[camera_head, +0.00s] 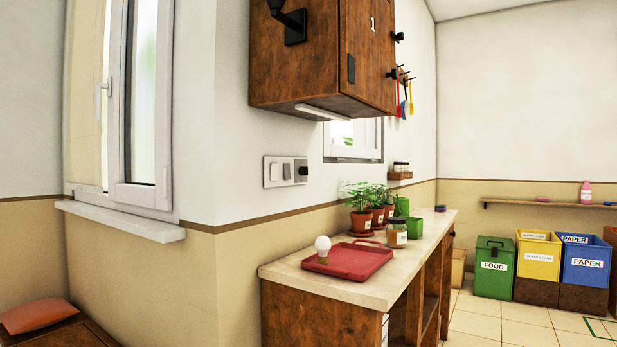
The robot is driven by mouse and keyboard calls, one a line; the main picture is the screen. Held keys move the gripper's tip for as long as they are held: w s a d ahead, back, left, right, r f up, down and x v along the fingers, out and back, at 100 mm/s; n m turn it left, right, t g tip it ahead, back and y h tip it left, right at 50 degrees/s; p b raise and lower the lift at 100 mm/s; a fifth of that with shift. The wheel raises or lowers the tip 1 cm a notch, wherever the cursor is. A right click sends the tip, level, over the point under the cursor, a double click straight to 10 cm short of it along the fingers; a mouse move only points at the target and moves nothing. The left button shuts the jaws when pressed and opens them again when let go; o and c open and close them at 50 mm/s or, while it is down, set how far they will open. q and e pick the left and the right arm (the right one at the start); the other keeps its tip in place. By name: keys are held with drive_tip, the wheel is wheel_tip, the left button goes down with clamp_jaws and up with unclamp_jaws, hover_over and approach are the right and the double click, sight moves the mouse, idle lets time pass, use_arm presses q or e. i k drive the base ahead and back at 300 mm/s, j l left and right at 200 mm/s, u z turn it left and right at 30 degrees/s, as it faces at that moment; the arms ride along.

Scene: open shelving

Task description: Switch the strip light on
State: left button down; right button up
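The strip light (322,112) is a pale bar under the wooden wall cabinet (368,50). It looks white, with no clear glow on the wall or counter below. A grey switch plate (286,171) is on the white wall below and left of the cabinet. It carries a left element with a small dark mark (274,172), a grey rocker (287,171) in the middle and a dark round knob (304,172) on the right. I cannot tell the rocker's position. Neither of my grippers is in view.
Below the plate, a counter (330,285) holds a red tray (350,262), a light bulb (322,246), a jar (396,236) and potted plants (360,210). A window sill (120,222) juts out at left. Bins (495,265) stand at the far right. A black fitting (291,24) projects from the cabinet side.

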sight(287, 167)
drive_tip(key=i+l+u, duration=0.15)
drive_tip(key=i+l, duration=0.7)
drive_tip(key=i+l+u, duration=0.1)
drive_tip(key=i+l, duration=0.7)
drive_tip(key=l, duration=0.15)
